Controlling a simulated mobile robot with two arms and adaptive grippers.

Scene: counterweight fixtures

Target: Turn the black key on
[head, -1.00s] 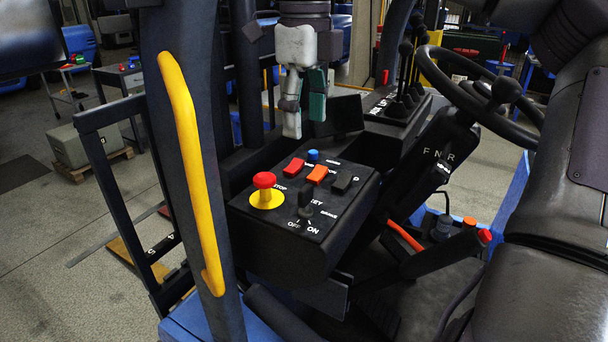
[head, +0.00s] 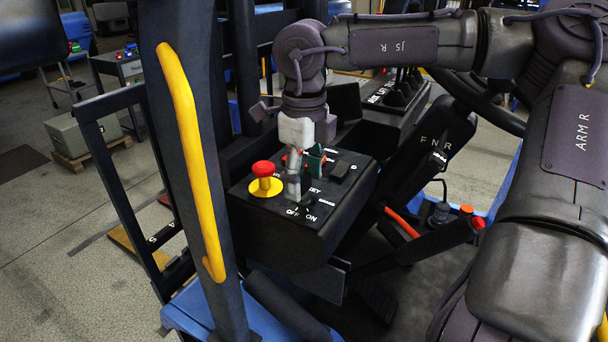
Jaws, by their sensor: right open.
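The dark control panel (head: 262,222) carries the black key, which is mostly hidden behind my right gripper's fingers. The OFF label (head: 292,212) and ON label (head: 311,217) show just in front of it. My right gripper (head: 303,178) points down over the panel, with a pale finger nearer and a green-padded finger farther back. It is open, with its fingertips low at the key's spot. I cannot tell whether they touch the key or which way it points. My left gripper is not in view.
A red stop button (head: 264,169) on a yellow base stands left of the gripper. A black switch (head: 340,172) lies to its right. A yellow grab handle (head: 190,150) on a dark post stands at the left. A lever column marked F N R (head: 440,140) is at the right.

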